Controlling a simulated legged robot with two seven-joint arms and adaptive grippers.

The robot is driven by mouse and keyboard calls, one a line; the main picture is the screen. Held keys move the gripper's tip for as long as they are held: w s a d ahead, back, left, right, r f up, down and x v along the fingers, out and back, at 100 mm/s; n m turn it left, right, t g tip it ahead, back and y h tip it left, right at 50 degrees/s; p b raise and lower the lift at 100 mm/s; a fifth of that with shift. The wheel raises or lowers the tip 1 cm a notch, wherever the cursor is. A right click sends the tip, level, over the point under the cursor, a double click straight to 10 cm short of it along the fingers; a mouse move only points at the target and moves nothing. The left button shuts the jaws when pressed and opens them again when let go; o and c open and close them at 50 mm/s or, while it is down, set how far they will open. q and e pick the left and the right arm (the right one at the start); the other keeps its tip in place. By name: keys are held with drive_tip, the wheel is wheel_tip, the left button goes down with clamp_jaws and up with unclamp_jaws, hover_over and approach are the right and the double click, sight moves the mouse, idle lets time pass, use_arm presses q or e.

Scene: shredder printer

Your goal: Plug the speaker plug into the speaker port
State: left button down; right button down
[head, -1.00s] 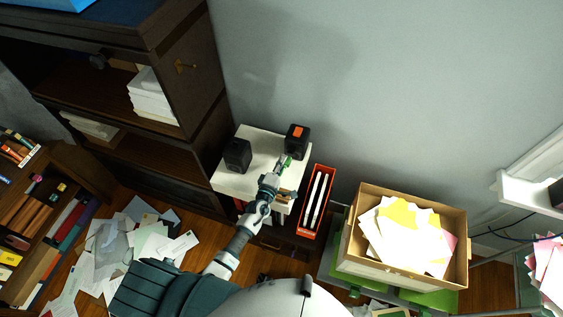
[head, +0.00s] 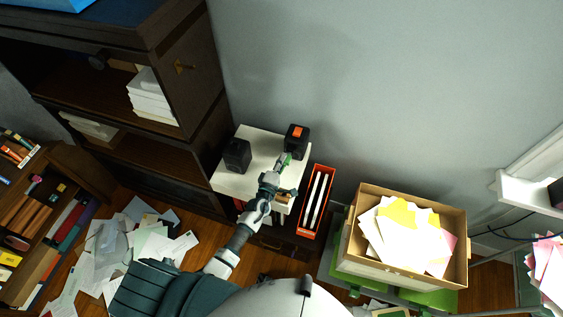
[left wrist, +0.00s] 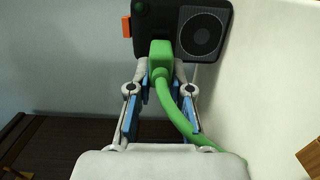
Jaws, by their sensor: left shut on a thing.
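The green speaker plug (left wrist: 160,58) is between the fingers of my left gripper (left wrist: 160,72), which is shut on it. A green cable (left wrist: 178,118) runs down to the right from the plug. The plug overlaps the lower edge of the black speaker (left wrist: 205,32), which has a round grille and an orange patch. I cannot tell whether the plug touches the speaker or sits in a port; the port is not clearly visible. In the head view my left gripper (head: 284,167) is just below the right-hand speaker (head: 296,141). My right gripper is not in view.
A second black speaker (head: 237,155) stands left on the white cabinet top (head: 262,150). An orange-red box (head: 328,176) with white rods is close to the right. A dark shelf (head: 185,75) stands left, and a cardboard box of papers (head: 362,263) stands right.

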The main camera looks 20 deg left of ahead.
use_arm(q)
drive_tip(key=shift+w, duration=0.8)
drive_tip(key=c, duration=1)
unclamp_jaws()
